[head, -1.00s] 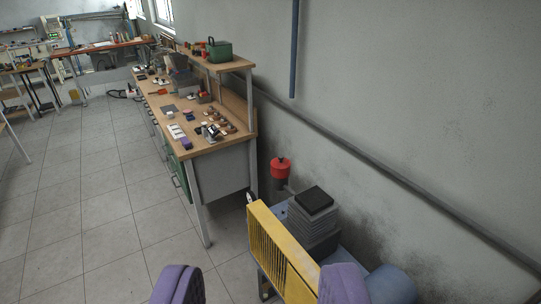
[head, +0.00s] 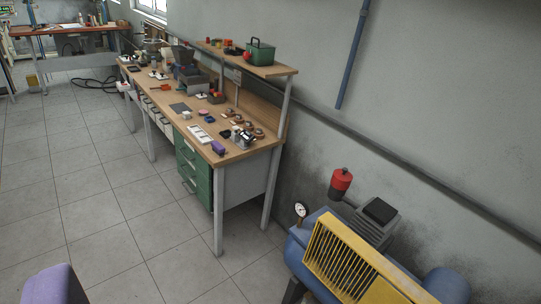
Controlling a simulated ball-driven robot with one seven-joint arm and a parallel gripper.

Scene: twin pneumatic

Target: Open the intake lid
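A red cap (head: 341,180) stands upright on a dark fitting beside the finned grey pump of the blue and yellow compressor (head: 345,265). It looks like the intake lid, and it appears seated; I see no gap under it. A flat black cover (head: 380,211) lies on top of the pump. One purple finger of my gripper (head: 55,285) shows at the bottom left corner, far left of the compressor. The other finger is out of view. No contact with the cap or compressor shows.
A white-faced gauge (head: 300,210) stands on the blue tank. A wooden workbench (head: 225,155) with tools and green drawers is behind and left of the compressor. A blue pipe (head: 354,55) hangs on the wall.

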